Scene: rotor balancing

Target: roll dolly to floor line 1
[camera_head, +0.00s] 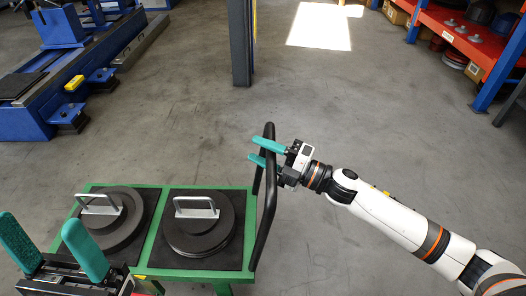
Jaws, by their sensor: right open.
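The dolly (153,213) is a low green frame at the lower left, with two dark mats. Its black handle (267,215) rises at its right end. My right gripper (254,151) is at the upper part of this handle, its teal fingers apart and reaching left across the bar. I cannot tell whether the bar touches a finger. My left gripper (42,220) is at the lower left in front of the dolly, its two teal fingers wide apart with nothing seen between them. No floor line can be made out.
Two dark disc stacks with metal handles, a left one (113,236) and a right one (200,238), sit on the dolly. A blue machine (35,108) stands upper left, a dark post (241,45) at top centre, red-blue shelving (470,45) upper right. The middle floor is clear.

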